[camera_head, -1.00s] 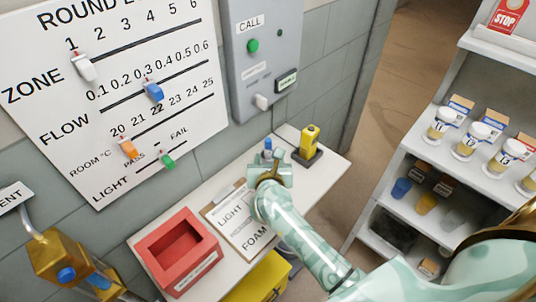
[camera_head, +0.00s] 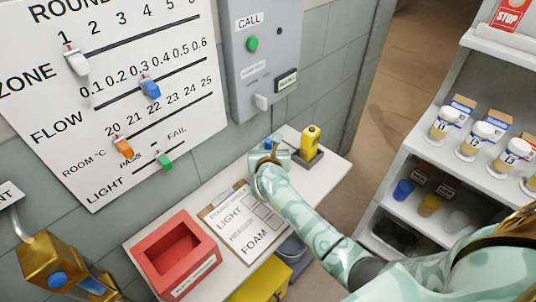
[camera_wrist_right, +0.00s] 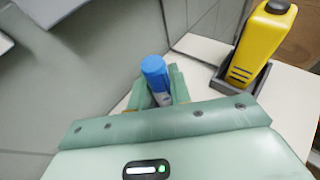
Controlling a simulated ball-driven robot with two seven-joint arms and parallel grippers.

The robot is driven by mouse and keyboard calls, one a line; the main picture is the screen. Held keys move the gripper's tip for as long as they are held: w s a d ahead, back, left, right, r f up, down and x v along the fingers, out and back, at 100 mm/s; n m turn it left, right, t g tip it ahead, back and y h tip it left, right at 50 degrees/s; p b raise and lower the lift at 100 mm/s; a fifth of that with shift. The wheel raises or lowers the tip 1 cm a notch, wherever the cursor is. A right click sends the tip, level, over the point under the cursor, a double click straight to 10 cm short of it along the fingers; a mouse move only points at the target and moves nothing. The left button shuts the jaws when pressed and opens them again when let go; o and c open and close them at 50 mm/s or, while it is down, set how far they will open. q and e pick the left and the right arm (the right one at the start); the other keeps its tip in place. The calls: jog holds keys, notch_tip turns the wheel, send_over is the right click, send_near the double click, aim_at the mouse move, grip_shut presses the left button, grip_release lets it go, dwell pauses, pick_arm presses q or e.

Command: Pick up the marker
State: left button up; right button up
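The marker (camera_wrist_right: 156,72) has a blue cap and a grey body; it stands roughly upright in the right wrist view. My right gripper (camera_wrist_right: 160,92) has one finger on each side of it, close against its body, and looks shut on it. In the head view the marker's blue end (camera_head: 268,144) shows just beyond my right gripper (camera_head: 267,157), over the back of the white table. The fingers and wrist hide its lower part, so I cannot tell whether it touches the table.
A yellow device (camera_head: 310,140) stands in a dark holder right of the marker. A clipboard (camera_head: 243,222) and a red bin (camera_head: 172,255) are on the table (camera_head: 218,190). The wall and grey call box (camera_head: 262,60) rise behind. Shelves (camera_head: 455,180) with jars stand at right.

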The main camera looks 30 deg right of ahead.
grip_shut()
jog(key=r+p, duration=0.1)
jog(key=r, duration=0.2)
jog(key=r+p, duration=0.2)
jog(key=r, duration=0.2)
jog(key=shift+s, duration=0.2)
jog(key=s+d, duration=0.3)
jog(key=s, duration=0.6)
jog(key=s+d+p, duration=0.1)
jog(key=s+d, duration=0.2)
jog(key=s, duration=0.6)
jog(key=shift+s+d, duration=0.3)
jog(key=shift+w, duration=0.1)
